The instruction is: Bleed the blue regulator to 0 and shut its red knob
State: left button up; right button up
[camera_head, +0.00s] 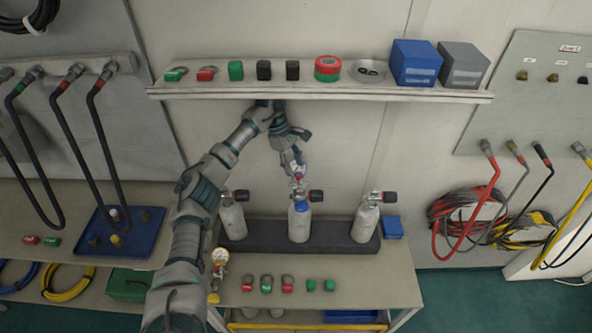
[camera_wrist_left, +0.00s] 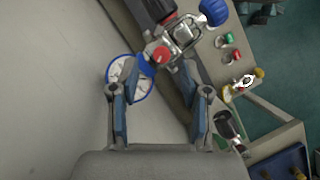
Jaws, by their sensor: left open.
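The regulator with a blue-rimmed gauge (camera_wrist_left: 130,78) sits in front of my open left gripper (camera_wrist_left: 157,82) in the left wrist view. Its red knob (camera_wrist_left: 162,54) shows just beyond and between the fingertips; the fingers do not appear closed on it. A blue part (camera_wrist_left: 213,12) shows at the upper right. The gauge reading is too small to tell, and the left finger overlaps the dial. In the head view, my left gripper (camera_head: 293,158) points down over the middle cylinder (camera_head: 299,225), which has a blue collar and red and blue parts at its top.
Two other cylinders stand left (camera_head: 232,220) and right (camera_head: 364,224) in the dark rack (camera_head: 270,240). A shelf (camera_head: 320,92) with small parts and boxes hangs above my forearm. A gauge (camera_head: 219,256) and several fittings lie on the bench front (camera_head: 355,290).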

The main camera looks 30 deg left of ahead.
pick_arm(q)
jog(key=v, duration=0.6)
jog(key=shift+s+d, duration=0.3)
pick_arm(e)
jog(key=shift+s+d, duration=0.1)
pick_arm(q)
jog(key=shift+r, duration=0.2)
jog(key=shift+f, duration=0.15)
pick_arm(e)
jog(key=shift+s+d+f, duration=0.1)
jog(key=shift+s, duration=0.1)
